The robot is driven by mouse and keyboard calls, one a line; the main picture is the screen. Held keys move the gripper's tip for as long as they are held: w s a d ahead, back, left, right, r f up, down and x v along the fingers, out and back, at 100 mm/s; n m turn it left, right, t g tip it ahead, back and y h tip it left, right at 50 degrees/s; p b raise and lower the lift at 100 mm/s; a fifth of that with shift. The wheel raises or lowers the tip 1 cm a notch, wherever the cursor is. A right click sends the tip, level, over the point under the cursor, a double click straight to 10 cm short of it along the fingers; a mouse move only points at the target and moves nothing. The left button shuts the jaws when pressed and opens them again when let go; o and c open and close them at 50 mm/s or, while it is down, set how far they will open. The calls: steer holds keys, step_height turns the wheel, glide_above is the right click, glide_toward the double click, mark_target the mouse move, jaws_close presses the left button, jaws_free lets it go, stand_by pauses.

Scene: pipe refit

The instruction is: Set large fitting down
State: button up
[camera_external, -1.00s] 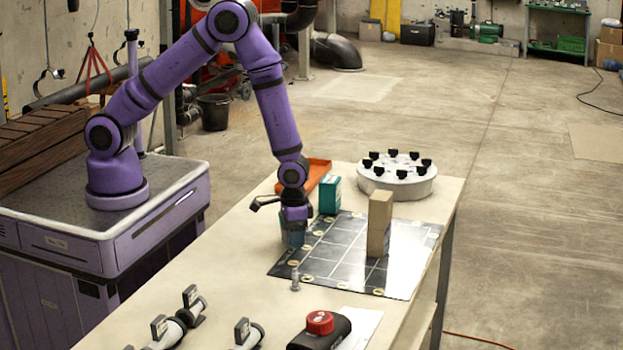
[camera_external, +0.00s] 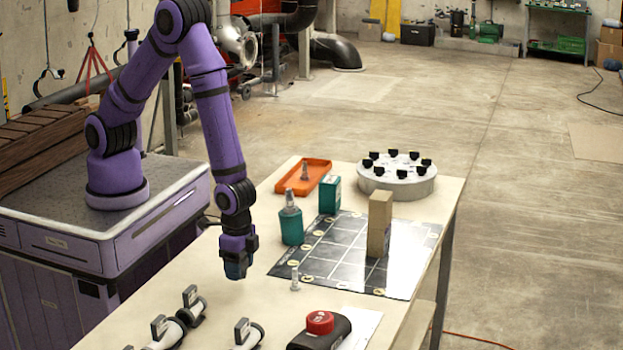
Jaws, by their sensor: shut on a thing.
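My gripper (camera_external: 237,268) points down over the left part of the table (camera_external: 215,303), left of the dark grid mat. It is shut on a dark blue piece (camera_external: 236,269), which I take to be the large fitting. The fingers hide most of it. It is low over the tabletop; I cannot tell whether it touches.
A teal bottle (camera_external: 291,226) and a small grey fitting (camera_external: 295,279) stand right of my gripper. A tan block (camera_external: 379,228) stands on the grid mat (camera_external: 335,250). White valve parts (camera_external: 190,312) and a black device with a red cap (camera_external: 320,322) are in front.

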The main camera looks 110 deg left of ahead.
mark_target(240, 306)
steer(key=shift+s+d+f, duration=0.1)
steer(key=shift+s+d, duration=0.05)
steer(key=shift+d, duration=0.05)
steer(key=shift+f, duration=3.9)
steer(key=shift+f, duration=0.1)
steer(key=o, duration=1)
steer(key=shift+c, duration=0.2)
